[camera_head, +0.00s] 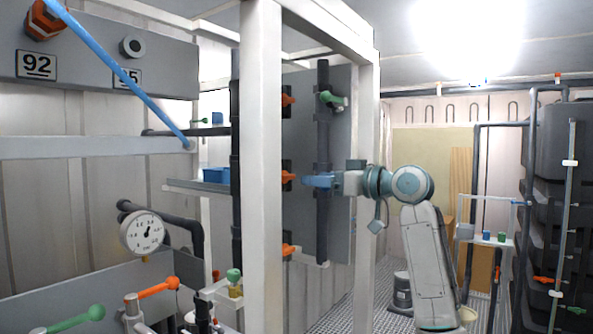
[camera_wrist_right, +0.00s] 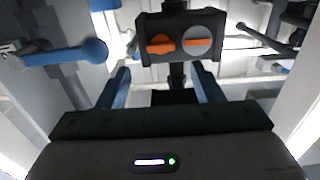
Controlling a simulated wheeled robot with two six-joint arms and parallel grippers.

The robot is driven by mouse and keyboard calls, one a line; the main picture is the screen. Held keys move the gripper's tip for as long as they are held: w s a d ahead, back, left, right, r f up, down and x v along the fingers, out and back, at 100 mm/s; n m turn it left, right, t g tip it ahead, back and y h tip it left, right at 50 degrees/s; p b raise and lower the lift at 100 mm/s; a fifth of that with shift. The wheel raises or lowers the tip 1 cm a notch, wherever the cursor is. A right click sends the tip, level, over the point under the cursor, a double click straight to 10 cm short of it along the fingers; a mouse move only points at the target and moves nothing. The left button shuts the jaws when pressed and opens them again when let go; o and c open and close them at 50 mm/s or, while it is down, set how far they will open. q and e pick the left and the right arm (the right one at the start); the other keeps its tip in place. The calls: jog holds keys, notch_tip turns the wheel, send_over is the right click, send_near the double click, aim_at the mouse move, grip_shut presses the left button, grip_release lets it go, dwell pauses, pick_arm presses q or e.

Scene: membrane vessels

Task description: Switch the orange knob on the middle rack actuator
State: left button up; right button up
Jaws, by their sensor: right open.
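Three orange knobs stand one above another on the rack past the white post. The middle orange knob (camera_head: 288,177) is just left of my right gripper (camera_head: 318,181). In the right wrist view a dark actuator box (camera_wrist_right: 182,57) carries an orange knob (camera_wrist_right: 160,44) and a grey disc with an orange bar (camera_wrist_right: 198,43). My right gripper (camera_wrist_right: 161,87) has its blue fingers spread, with nothing between them, below the box in that picture. A gap to the knob shows in the wrist view. My left gripper is not in view.
The white frame post (camera_head: 262,180) stands left of the knobs. A dark vertical pipe (camera_head: 322,130) with a green handle (camera_head: 331,100) runs behind my gripper. A blue round-ended handle (camera_wrist_right: 94,50) is left of the box. The upper orange knob (camera_head: 287,100) and lower one (camera_head: 288,250) are near.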

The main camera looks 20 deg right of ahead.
aim_at(291, 176)
jog(key=p+x, duration=0.1)
jog(key=x, duration=0.1)
jog(key=p+x, duration=0.1)
jog(key=x, duration=0.1)
jog(key=p+x, duration=0.1)
jog(key=x, duration=0.1)
jog(key=shift+a+r, duration=0.15)
jog(key=shift+r, duration=0.1)
jog(key=shift+w+a+f, duration=0.2)
jog(key=shift+w+a, duration=0.05)
jog(key=shift+w, duration=0.15)
jog(key=c, duration=1)
